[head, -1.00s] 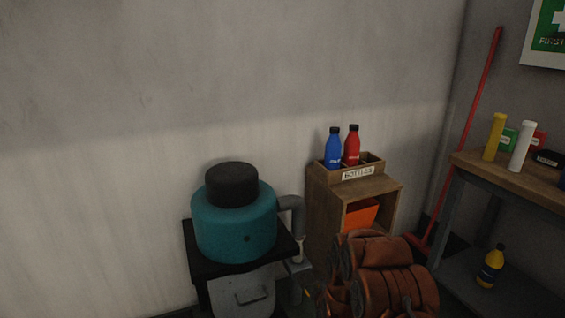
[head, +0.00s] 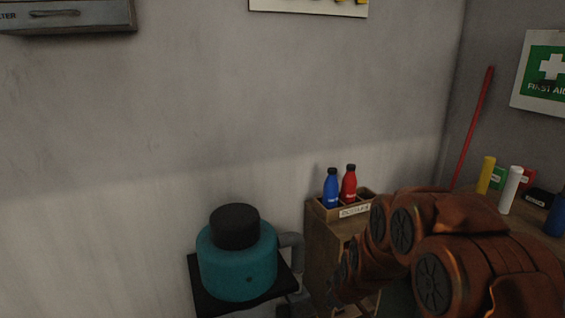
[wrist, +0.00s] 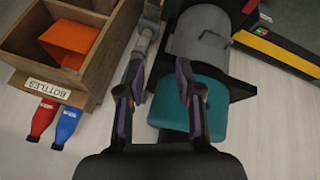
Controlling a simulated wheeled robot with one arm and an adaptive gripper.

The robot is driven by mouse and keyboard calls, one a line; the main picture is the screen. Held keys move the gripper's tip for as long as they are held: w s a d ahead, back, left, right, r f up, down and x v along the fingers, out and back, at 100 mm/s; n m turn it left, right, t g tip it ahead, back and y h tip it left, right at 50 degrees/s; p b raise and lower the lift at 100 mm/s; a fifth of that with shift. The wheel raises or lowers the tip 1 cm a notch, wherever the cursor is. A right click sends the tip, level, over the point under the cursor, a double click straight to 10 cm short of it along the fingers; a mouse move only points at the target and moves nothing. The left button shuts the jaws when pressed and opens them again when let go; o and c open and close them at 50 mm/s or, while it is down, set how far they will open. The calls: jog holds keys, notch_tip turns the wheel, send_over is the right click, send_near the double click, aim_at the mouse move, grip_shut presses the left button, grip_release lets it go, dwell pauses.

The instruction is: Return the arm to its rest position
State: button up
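My arm, in copper-brown links, fills the lower right of the head view, in front of the wooden cabinet. My gripper (wrist: 158,105) shows in the wrist view with its two dark fingers apart and nothing between them. It is not distinguishable in the head view. The fingers appear over the grey pipe and the teal machine (wrist: 190,105), with no visible contact.
The teal machine with a black top (head: 237,262) stands on a black stand. A blue bottle (head: 331,188) and a red bottle (head: 349,185) stand in a labelled wooden box (head: 354,212). A white bottle (head: 510,190) and a yellow bottle (head: 486,175) stand at right.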

jog(key=s+d+r+m+g+p, duration=0.2)
jog(key=s+r+p, duration=0.5)
jog(key=s+r, duration=0.7)
jog(key=s+d+r+m+g+p, duration=0.1)
jog(key=s+r+m+g+p, duration=0.4)
jog(key=s+r, duration=1)
jog(key=s+m+p, duration=0.1)
jog(key=s+p, duration=0.1)
jog(key=s, duration=0.5)
jog(key=shift+s+d+g+h, duration=0.3)
jog(key=shift+d, duration=0.05)
jog(key=shift+r, duration=0.1)
jog(key=shift+s+r, duration=0.35)
jog(key=shift+s, duration=0.5)
jog(key=shift+a, duration=0.15)
